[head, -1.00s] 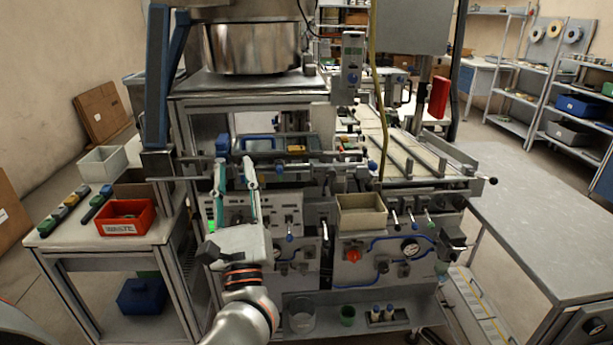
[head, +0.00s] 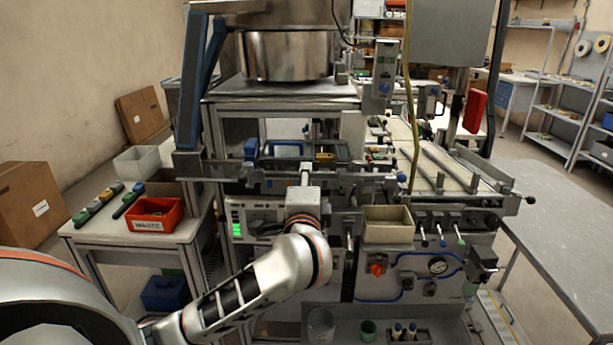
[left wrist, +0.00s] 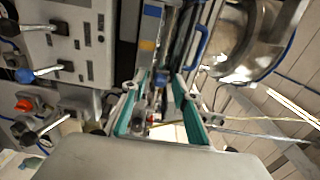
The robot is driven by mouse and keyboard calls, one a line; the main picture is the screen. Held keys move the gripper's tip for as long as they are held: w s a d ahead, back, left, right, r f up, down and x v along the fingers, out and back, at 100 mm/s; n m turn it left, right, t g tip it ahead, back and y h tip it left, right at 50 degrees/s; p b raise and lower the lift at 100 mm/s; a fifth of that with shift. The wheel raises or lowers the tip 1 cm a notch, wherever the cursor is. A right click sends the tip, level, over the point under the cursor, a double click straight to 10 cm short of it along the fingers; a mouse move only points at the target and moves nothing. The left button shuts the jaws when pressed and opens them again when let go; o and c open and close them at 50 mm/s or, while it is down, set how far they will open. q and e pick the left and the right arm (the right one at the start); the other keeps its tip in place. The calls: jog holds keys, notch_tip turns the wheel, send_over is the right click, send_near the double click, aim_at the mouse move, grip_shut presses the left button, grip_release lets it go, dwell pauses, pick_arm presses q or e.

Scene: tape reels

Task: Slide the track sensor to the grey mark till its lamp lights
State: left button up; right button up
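My left gripper (head: 305,170) is at the front of the long rail (head: 350,179) on the machine, seen nearly edge-on. In the left wrist view its two teal-padded fingers (left wrist: 161,92) are apart, with small metal parts of the machine showing beyond and between them. Nothing is clearly clasped. A blue-capped block (head: 251,149) sits at the rail to the left of the gripper; I cannot tell whether it is the track sensor. I cannot make out the grey mark or the sensor's lamp. My right gripper is not in view.
A control panel (head: 262,227) with green lights is below the rail, partly behind my left arm. A beige bin (head: 388,224) and small levers are to the right. A steel bowl (head: 287,56) is above.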

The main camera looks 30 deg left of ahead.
pick_arm(q)
jog(key=shift+x, duration=0.8)
grip_shut()
jog(key=w+d+b, duration=0.1)
jog(key=b, duration=0.1)
jog(key=d+b, duration=0.2)
jog(key=b, duration=0.1)
jog(key=shift+w, duration=0.4)
jog(key=shift+w+d+b, duration=0.25)
jog(key=shift+d+b, duration=0.15)
jog(key=shift+b, duration=0.35)
jog(key=shift+r, duration=0.1)
jog(key=shift+d, duration=0.1)
jog(key=shift+r, duration=0.1)
